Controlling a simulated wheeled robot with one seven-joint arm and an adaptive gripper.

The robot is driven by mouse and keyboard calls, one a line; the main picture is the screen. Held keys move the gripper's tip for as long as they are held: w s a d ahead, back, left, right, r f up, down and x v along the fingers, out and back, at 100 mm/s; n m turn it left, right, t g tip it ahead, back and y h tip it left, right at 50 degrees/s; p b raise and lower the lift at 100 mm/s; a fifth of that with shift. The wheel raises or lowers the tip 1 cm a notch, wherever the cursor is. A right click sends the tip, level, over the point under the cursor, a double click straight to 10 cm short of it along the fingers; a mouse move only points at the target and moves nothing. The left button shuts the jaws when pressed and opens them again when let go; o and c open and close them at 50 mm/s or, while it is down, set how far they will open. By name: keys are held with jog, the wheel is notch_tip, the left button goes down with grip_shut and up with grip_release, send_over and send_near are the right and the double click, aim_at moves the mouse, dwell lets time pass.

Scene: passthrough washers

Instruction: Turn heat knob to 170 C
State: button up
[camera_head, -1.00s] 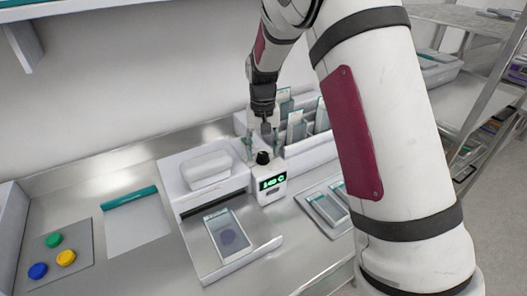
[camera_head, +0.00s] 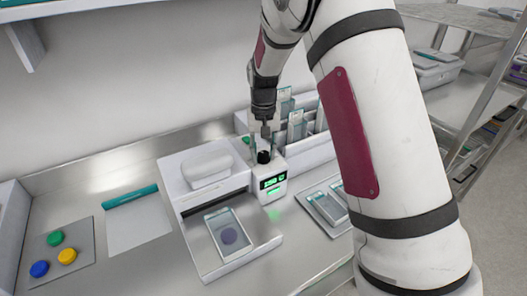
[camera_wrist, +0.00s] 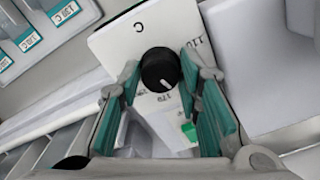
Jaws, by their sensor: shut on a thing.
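The heat knob (camera_head: 264,157) is black and round, on top of a small white controller box (camera_head: 272,188). In the wrist view the knob (camera_wrist: 160,70) sits between the teal finger pads of my gripper (camera_wrist: 158,76), which is shut on its sides. Its white pointer line points toward the printed 170 mark on the white plate. My gripper (camera_head: 263,148) comes down over the knob from above. The display (camera_head: 272,181) on the box front is lit green, but its digits are too small to read surely. A green light glows below it.
A white machine (camera_head: 208,170) with a tray holding a slide (camera_head: 228,232) stands left of the controller. Racks with teal-edged slides (camera_head: 297,125) stand behind, right. A slide tray (camera_head: 328,206) lies to the right. A mat (camera_head: 58,252) with coloured caps lies far left.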

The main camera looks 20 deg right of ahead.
aim_at(263, 153)
jog(key=m, duration=0.4)
jog(key=shift+m, duration=1.6)
jog(key=o, duration=1.2)
notch_tip(263, 153, up, 12)
